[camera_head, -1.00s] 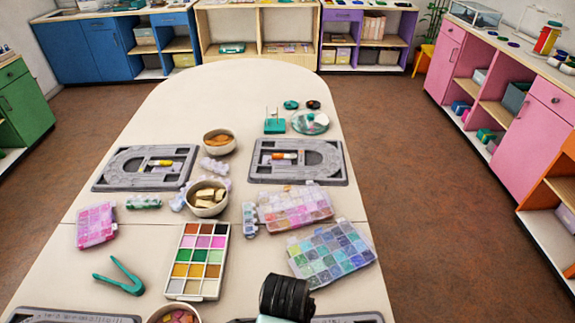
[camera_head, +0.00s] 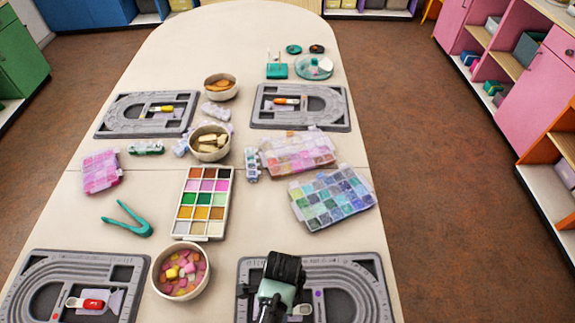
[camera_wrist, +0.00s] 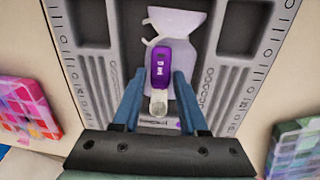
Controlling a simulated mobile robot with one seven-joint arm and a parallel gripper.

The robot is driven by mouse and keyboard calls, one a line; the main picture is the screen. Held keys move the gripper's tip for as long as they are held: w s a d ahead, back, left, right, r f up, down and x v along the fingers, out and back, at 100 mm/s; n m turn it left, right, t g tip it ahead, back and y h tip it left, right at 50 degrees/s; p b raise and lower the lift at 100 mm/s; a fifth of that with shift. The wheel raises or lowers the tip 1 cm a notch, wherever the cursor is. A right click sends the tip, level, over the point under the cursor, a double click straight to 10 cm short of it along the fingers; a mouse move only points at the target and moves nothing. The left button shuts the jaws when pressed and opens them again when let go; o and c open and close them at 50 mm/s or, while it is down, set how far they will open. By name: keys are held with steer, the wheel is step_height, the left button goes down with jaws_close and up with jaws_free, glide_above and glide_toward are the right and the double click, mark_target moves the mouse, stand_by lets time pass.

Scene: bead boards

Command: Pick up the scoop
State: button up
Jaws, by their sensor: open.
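In the wrist view a scoop with a purple handle (camera_wrist: 163,63) and a pale, rounded end lies on a pale lilac flat piece (camera_wrist: 192,30) on a grey bead board (camera_wrist: 226,75). My gripper (camera_wrist: 158,80) is open and empty. Its two blue fingers stand on either side of the scoop in that view, with gaps to both. I cannot tell how far above it they are. In the head view my gripper (camera_head: 278,292) is over the front right bead board (camera_head: 365,265) and hides much of its middle.
Left of this board stand a bowl of pink and yellow pieces (camera_head: 162,260) and another bead board with a red-handled scoop (camera_head: 93,304). Behind are a paint-like colour tray (camera_head: 222,222), bead boxes (camera_head: 333,196) and green tweezers (camera_head: 130,228). Bare tabletop shows left of the tweezers.

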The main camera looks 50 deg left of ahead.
jaws_close()
steer(key=shift+r, duration=0.1)
stand_by(0.3)
